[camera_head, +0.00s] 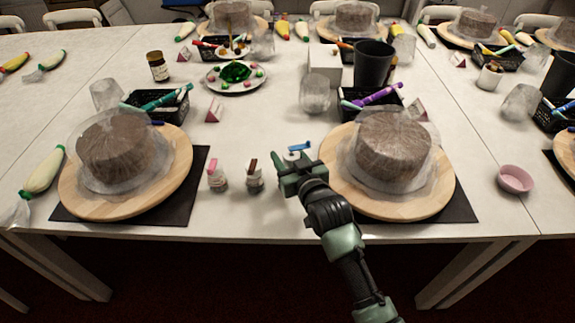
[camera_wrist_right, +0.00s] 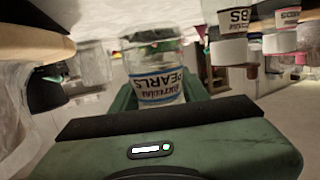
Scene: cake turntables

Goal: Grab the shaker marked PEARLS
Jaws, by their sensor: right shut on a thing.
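The shaker marked PEARLS (camera_wrist_right: 158,82) shows upside down in the right wrist view, a clear jar with a white and blue label, between my fingers. In the head view its blue top (camera_head: 299,148) shows just behind my right gripper (camera_head: 297,168), which hides most of its body. My right gripper is shut on this shaker, beside the right-hand turntable. I cannot tell whether the shaker touches the table. My left gripper is not in view.
A pink-topped shaker (camera_head: 217,179) and a dark-topped shaker (camera_head: 254,179) stand left of my gripper. Wrapped cakes on wooden turntables flank it, left (camera_head: 72,198) and right (camera_head: 400,208). Black baskets (camera_head: 178,108) stand behind. The table's middle (camera_head: 255,125) is mostly clear.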

